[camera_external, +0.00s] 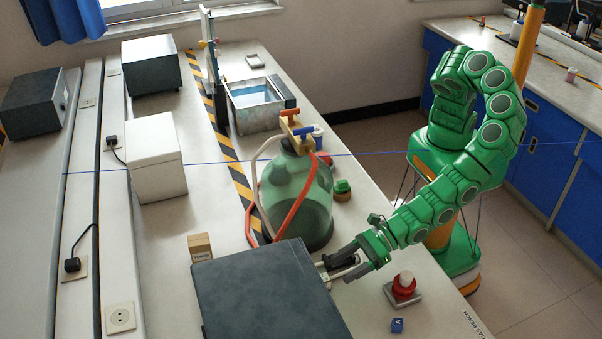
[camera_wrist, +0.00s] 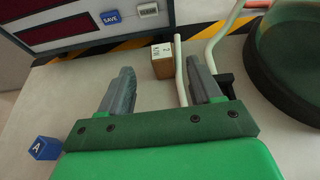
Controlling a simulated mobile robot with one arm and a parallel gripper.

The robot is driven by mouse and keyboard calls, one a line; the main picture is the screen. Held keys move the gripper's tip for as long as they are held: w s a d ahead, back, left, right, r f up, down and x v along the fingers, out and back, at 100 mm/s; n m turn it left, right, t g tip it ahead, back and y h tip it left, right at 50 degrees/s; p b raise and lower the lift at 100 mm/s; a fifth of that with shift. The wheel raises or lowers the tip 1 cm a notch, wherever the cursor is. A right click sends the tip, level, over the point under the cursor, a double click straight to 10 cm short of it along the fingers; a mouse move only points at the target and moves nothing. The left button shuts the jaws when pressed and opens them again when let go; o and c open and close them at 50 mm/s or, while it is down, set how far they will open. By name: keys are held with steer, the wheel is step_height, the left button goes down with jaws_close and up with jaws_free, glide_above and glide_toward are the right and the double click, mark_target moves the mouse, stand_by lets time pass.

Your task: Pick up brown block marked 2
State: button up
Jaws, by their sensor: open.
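My gripper (camera_external: 343,266) is over the bench by the right side of the box, apart from the block. In the wrist view its two fingers (camera_wrist: 160,78) are spread, with nothing held between them.
A green glass jar (camera_external: 296,198) with pale and orange hoses stands close by; a pale hose (camera_wrist: 181,70) runs beside the block. A blue block marked A (camera_external: 397,325) and a red-and-white object (camera_external: 404,287) are at the right. Bench left of the brown block is clear.

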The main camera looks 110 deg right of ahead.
mark_target(326, 271)
steer(key=shift+x, duration=3.25)
steer(key=shift+d+f, duration=0.1)
steer(key=shift+d, duration=0.05)
steer(key=c, duration=1.1)
steer(key=shift+o, duration=0.2)
